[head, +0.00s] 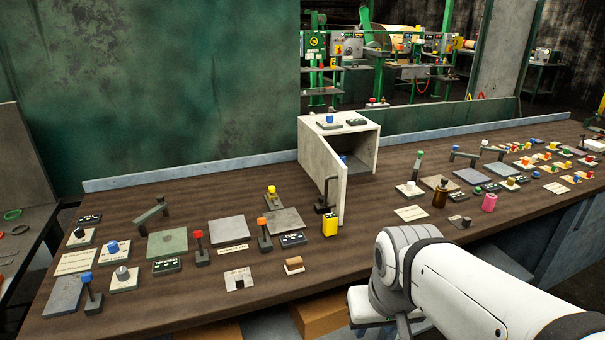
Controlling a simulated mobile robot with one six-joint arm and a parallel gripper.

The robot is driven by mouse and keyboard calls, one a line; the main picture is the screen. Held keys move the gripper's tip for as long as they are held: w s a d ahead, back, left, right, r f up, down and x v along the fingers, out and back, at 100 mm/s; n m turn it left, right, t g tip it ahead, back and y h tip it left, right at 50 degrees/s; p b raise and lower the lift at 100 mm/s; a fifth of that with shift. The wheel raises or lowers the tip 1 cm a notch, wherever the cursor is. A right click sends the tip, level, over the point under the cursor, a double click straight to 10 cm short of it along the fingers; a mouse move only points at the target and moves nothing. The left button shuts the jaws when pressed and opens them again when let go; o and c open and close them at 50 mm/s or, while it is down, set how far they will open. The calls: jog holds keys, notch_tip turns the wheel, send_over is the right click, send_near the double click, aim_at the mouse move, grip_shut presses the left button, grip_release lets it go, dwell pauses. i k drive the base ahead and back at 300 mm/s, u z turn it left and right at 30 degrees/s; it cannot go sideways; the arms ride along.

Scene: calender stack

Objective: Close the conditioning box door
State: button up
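The conditioning box (311,148) is a pale grey box standing toward the back of the brown bench, with its opening facing the front right. Its door (334,190) stands open, swung out toward the front from the left edge of the opening. A black handle (323,196) sits on the door's left, outer face. Something blue shows inside the box, partly hidden. My white arm comes in from the lower right, in front of the bench and apart from the door. My gripper is not visible.
Knobs, levers and plates crowd the bench (205,283). Bare wood lies just right of the door.

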aim_at(331, 172)
jog(key=z, duration=0.05)
jog(key=i, duration=1)
jog(key=u, duration=0.1)
jog(key=k, duration=0.45)
jog(key=u, duration=0.4)
jog(key=i, duration=0.35)
jog(key=z, duration=0.5)
